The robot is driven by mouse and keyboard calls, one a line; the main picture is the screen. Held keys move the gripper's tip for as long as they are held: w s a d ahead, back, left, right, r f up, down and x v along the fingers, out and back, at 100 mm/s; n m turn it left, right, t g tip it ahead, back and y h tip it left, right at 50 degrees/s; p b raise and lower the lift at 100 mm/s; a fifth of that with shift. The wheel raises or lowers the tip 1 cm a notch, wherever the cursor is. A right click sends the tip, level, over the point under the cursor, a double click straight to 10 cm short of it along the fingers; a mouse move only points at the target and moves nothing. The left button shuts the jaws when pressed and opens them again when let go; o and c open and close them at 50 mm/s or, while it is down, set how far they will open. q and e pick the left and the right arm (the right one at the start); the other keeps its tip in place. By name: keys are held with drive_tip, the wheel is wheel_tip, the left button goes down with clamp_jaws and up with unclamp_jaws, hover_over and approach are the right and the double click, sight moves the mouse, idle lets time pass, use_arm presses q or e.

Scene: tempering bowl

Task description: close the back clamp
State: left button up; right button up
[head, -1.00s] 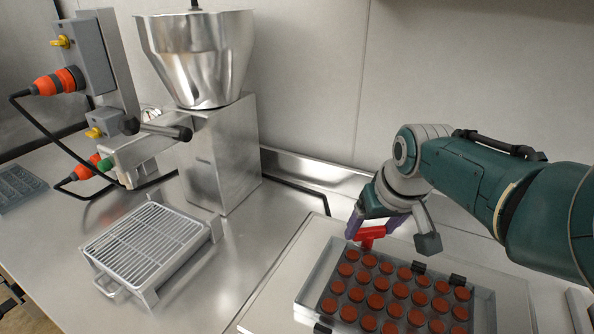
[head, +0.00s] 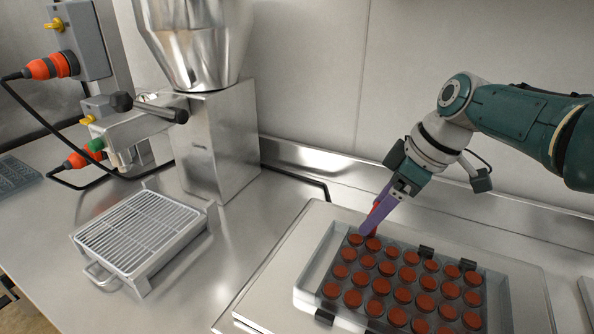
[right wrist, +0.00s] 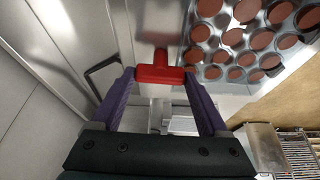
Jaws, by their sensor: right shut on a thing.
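The back clamp's red T-shaped handle (right wrist: 158,73) sits between the two purple fingers of my right gripper (right wrist: 160,78) in the right wrist view. The fingers are shut on the ends of its crossbar. In the head view my right gripper (head: 369,230) is at the back left corner of the mould tray (head: 317,276), and the red clamp (head: 374,219) is mostly hidden behind a finger. The tray is filled with rows of round brown pieces. My left gripper is out of view.
The tray lies on a pale flat plate (head: 262,290). A wire rack (head: 140,232) and a steel machine with a hopper (head: 192,40) stand to the left. The wall is close behind. Small black fittings (head: 426,252) sit on the tray's back edge.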

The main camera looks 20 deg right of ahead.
drive_tip(key=shift+f+n+g+b, duration=0.1)
drive_tip(key=shift+n+g+b, duration=0.2)
drive_tip(key=shift+n+b, duration=0.45)
drive_tip(key=o, duration=1.2)
drive_tip(key=shift+y, duration=0.3)
drive_tip(key=shift+o, duration=0.2)
drive_tip(key=shift+d+r+p, duration=0.1)
drive_tip(key=shift+r+p, duration=0.2)
drive_tip(key=shift+r, duration=0.1)
drive_tip(key=p+v, duration=0.2)
drive_tip(key=v, duration=0.7)
